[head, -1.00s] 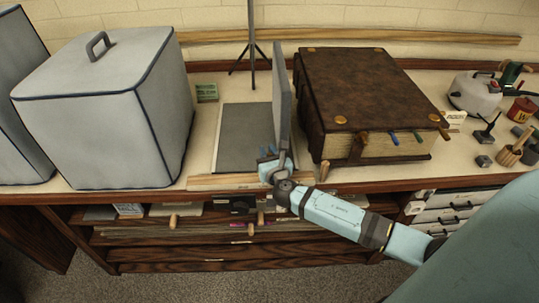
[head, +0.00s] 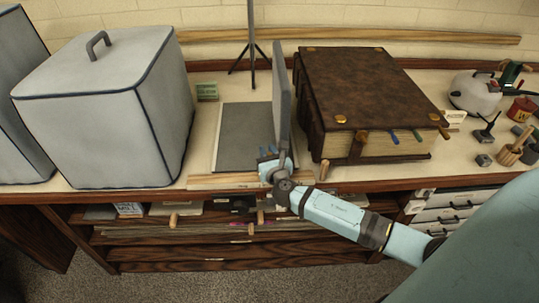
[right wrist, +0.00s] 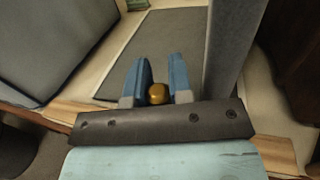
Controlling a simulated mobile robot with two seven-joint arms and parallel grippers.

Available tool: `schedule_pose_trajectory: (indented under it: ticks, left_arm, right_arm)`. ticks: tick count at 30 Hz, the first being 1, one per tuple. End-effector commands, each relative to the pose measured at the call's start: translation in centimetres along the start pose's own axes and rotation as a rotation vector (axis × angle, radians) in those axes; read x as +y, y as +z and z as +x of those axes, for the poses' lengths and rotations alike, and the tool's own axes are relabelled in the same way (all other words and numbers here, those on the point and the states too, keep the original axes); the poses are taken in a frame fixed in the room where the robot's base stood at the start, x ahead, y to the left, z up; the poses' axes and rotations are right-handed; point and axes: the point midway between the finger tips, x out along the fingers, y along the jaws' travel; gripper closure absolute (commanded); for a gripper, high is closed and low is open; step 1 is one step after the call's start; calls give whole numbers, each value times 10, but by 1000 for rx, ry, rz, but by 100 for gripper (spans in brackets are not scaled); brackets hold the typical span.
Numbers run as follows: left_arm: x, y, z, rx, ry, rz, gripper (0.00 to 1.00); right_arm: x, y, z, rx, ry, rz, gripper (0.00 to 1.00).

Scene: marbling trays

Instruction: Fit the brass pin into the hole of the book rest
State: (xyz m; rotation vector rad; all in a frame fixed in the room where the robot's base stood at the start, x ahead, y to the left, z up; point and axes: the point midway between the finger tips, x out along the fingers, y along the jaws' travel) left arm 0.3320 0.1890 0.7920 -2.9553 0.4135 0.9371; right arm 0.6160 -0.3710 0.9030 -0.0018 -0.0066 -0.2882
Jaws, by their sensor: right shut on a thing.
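The brass pin (right wrist: 157,94) shows in the right wrist view as a rounded golden end between my blue fingertips. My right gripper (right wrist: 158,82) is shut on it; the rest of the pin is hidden. In the head view my right gripper (head: 268,152) is at the front of the grey flat panel, close beside the upright grey board, and hides the pin. The flat panel (head: 243,140) and upright board (head: 282,95) look like the book rest, but I cannot be sure. The upright board also shows in the right wrist view (right wrist: 235,50). I see no hole. My left gripper is out of view.
A large grey covered box (head: 110,110) stands left of the panel. A thick brown book (head: 375,85) lies close to the right of the board. A wooden peg (head: 324,169) stands near the bench's front edge. A thin black stand (head: 251,45) is behind.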

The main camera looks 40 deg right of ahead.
Motion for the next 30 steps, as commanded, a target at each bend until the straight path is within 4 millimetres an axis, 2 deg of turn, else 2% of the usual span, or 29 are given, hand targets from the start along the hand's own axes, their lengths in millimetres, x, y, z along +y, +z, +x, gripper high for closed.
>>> schedule_pose_trajectory:
  ticks: [6, 30]
  left_arm:
    - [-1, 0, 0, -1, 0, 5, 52]
    - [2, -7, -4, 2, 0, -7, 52]
  right_arm:
    - [0, -4, -2, 8, 1, 0, 100]
    - [0, 2, -1, 6, 1, 0, 100]
